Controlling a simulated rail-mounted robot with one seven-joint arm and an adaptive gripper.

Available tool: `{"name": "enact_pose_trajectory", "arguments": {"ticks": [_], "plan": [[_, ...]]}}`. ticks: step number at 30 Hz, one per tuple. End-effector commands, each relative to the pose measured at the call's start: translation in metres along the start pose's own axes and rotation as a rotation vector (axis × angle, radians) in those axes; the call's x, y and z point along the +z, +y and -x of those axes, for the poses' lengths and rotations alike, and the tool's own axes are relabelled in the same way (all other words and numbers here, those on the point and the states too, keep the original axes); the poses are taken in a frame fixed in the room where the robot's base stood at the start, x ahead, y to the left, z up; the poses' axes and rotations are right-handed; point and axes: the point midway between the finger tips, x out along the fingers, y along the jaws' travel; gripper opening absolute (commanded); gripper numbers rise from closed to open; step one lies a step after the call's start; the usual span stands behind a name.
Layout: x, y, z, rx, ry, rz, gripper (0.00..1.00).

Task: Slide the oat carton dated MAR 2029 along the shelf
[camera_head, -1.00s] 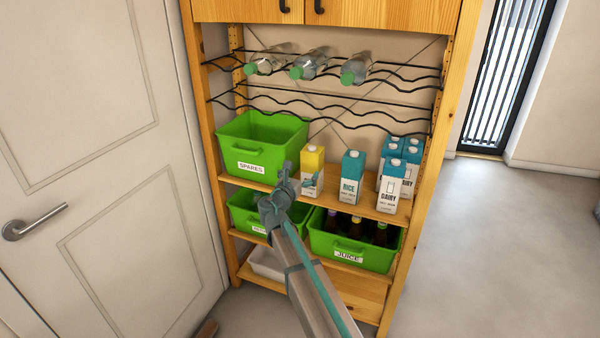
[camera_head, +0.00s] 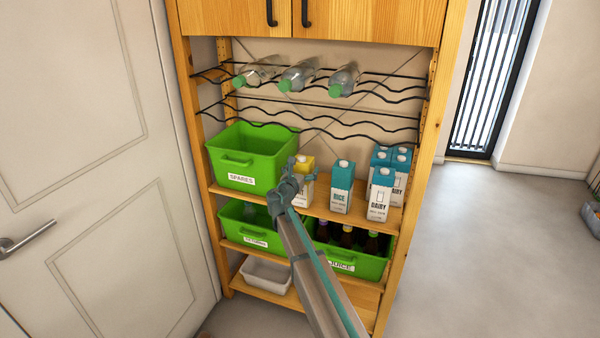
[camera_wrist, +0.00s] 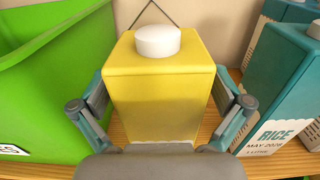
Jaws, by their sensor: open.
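A carton with a yellow top (camera_head: 304,165) stands upright on the middle shelf, between the green SPARES bin and the RICE carton. Its front label is mostly hidden by my gripper in the head view, and I cannot read a name or date on it. In the wrist view its yellow top and white cap (camera_wrist: 158,85) fill the middle. My gripper (camera_wrist: 162,108) is open, with one finger on each side of this carton; I cannot tell whether they touch it. In the head view my gripper (camera_head: 292,180) is in front of the carton's left part.
The green SPARES bin (camera_head: 235,165) is close on the left. A blue-topped RICE carton (camera_head: 341,187), with a MAY date in the wrist view (camera_wrist: 280,85), stands right, across a small gap. Several DAIRY cartons (camera_head: 379,195) stand farther right. Bottles (camera_head: 298,75) lie on a wire rack above.

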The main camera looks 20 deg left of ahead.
Motion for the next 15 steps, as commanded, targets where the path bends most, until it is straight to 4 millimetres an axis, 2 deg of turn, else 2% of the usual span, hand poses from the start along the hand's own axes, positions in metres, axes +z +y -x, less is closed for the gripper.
{"name": "enact_pose_trajectory", "arguments": {"ticks": [6,8,15], "plan": [[-0.0001,-0.0002,-0.0003,0.000,0.000,0.000,1.00],[-0.0001,-0.0003,-0.0002,0.000,0.000,0.000,0.92],[0.0000,-0.0003,-0.0001,0.000,0.000,0.000,0.52]]}}
